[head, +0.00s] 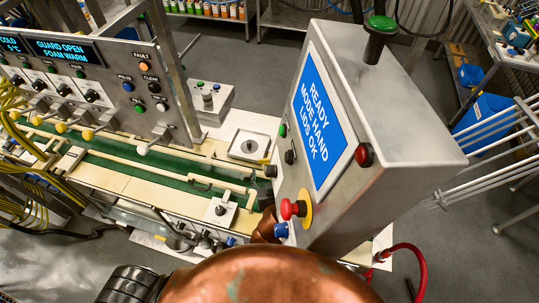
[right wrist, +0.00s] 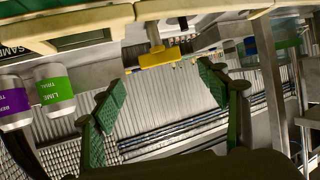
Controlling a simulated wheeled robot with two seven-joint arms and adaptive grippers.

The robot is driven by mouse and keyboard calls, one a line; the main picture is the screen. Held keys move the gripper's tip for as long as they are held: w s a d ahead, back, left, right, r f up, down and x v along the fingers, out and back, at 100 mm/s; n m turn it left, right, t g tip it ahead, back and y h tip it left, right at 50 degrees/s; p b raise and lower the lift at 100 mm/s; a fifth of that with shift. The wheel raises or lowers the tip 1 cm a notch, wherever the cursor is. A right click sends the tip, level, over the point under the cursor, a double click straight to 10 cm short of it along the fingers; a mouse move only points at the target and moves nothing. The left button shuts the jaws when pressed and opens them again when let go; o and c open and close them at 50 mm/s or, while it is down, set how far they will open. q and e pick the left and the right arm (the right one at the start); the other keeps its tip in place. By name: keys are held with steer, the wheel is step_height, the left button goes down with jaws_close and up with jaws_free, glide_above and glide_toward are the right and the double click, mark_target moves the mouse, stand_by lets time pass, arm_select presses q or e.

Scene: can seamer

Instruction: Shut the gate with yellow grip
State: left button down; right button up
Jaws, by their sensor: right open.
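In the right wrist view a yellow grip (right wrist: 165,57) hangs on a pale stem below a cream rail. It lies ahead of and between the green-padded fingers of my right gripper (right wrist: 162,82), which is open and empty. I see no contact between fingers and grip. The gate itself cannot be made out clearly. In the head view the machine's display (head: 62,50) reads GUARD OPEN, FOAM WARM. My copper-coloured arm covers the bottom of that view, and the right gripper is hidden there. My left gripper is not in view.
A control box (head: 380,130) with a blue screen, red buttons and a green-topped post stands close to my arm. A green conveyor (head: 130,170) runs to its left.

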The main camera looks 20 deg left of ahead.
mark_target(267, 161)
steer(key=b+x, duration=0.4)
steer(key=x, duration=0.3)
steer(key=shift+w+a+f+b, duration=0.1)
steer(key=shift+w+a+b, duration=0.1)
steer(key=shift+w+b, duration=0.15)
steer(key=shift+c, duration=0.2)
